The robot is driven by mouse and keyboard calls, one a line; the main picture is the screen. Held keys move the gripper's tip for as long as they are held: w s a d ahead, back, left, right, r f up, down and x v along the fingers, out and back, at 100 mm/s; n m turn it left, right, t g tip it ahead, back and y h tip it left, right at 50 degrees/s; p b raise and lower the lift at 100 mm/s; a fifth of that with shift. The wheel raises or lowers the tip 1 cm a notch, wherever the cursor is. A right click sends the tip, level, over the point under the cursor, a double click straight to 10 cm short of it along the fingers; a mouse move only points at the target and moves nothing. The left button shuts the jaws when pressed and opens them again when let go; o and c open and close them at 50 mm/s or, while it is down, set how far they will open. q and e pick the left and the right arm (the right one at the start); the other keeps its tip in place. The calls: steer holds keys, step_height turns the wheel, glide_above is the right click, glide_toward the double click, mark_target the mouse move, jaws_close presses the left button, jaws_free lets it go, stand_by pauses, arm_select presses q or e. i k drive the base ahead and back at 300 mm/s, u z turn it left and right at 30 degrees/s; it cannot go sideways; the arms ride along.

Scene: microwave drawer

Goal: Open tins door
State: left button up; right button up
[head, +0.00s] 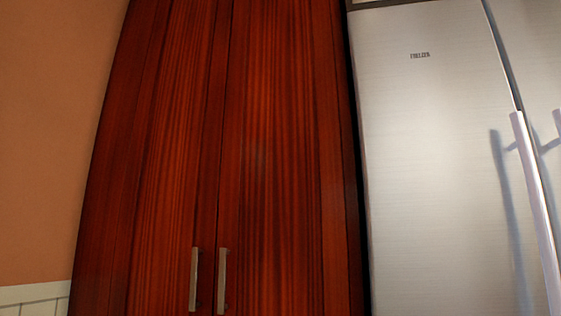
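A tall cabinet of dark reddish wood fills the middle of the head view. It has a left door (165,150) and a right door (275,150), both shut, with a thin seam between them. The left door has a vertical metal handle (194,279) low beside the seam. The right door has a matching handle (222,281) just right of the seam. No label shows which door is the tins door. Neither of my grippers is in view.
A brushed-metal fridge (430,170) marked as a freezer stands close on the right of the cabinet, with a long vertical handle (537,210) sticking out. An orange wall (50,130) is on the left, with pale tiles (35,300) at the bottom.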

mark_target(282, 247)
steer(key=u, duration=0.2)
steer(key=k, duration=0.75)
steer(key=z, duration=0.2)
steer(key=i, duration=0.85)
steer(key=u, duration=0.15)
steer(key=k, duration=0.45)
steer(key=u, duration=0.55)
steer(key=i, duration=1.05)
steer(key=u, duration=0.5)
